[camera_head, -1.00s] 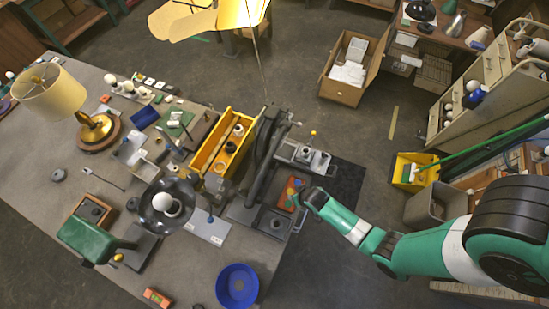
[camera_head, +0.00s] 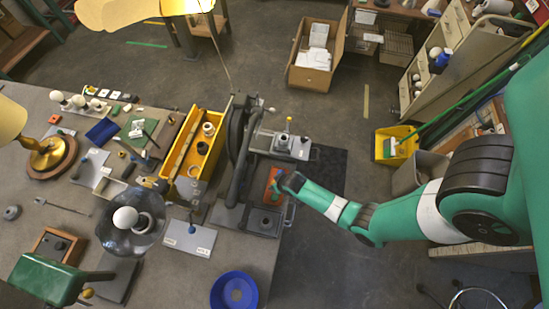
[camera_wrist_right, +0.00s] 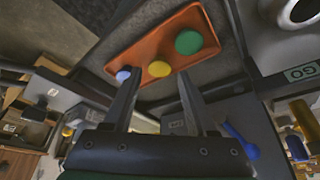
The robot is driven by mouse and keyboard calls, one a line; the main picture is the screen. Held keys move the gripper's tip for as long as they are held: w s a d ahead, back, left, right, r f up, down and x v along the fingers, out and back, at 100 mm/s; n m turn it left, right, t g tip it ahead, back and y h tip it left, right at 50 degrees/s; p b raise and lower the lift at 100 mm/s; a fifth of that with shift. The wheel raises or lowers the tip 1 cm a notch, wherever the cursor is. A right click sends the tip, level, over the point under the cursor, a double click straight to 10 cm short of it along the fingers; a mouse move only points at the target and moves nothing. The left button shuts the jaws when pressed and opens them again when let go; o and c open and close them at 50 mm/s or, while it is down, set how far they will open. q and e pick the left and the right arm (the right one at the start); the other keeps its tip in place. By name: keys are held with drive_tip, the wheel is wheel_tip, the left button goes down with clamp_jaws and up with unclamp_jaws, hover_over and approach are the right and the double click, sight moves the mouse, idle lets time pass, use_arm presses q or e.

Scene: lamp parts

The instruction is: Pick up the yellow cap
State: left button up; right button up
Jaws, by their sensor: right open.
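The yellow cap (camera_wrist_right: 159,69) sits in the middle of an orange-red tray (camera_wrist_right: 150,48), between a blue cap (camera_wrist_right: 123,76) and a green cap (camera_wrist_right: 188,42). My right gripper (camera_wrist_right: 157,78) is open, and the yellow cap shows between its fingertips in the right wrist view. I see no contact with the cap. In the head view the tray (camera_head: 269,190) is partly covered by my right gripper (camera_head: 280,184), and the yellow cap cannot be made out there. My left gripper is not in view.
A black press-like stand (camera_head: 236,150) and a yellow bin (camera_head: 183,158) stand left of the tray. A blue bowl (camera_head: 234,291) lies near the table's front edge. Grey fixtures (camera_head: 262,221) flank the tray closely.

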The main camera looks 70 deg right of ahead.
drive_tip(key=b+x, duration=0.1)
drive_tip(key=x, duration=0.2)
drive_tip(key=shift+f+b, duration=0.1)
drive_tip(key=shift+b, duration=0.25)
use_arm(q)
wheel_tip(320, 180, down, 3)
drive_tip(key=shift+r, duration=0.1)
use_arm(e)
drive_tip(key=shift+c, duration=0.3)
clamp_jaws()
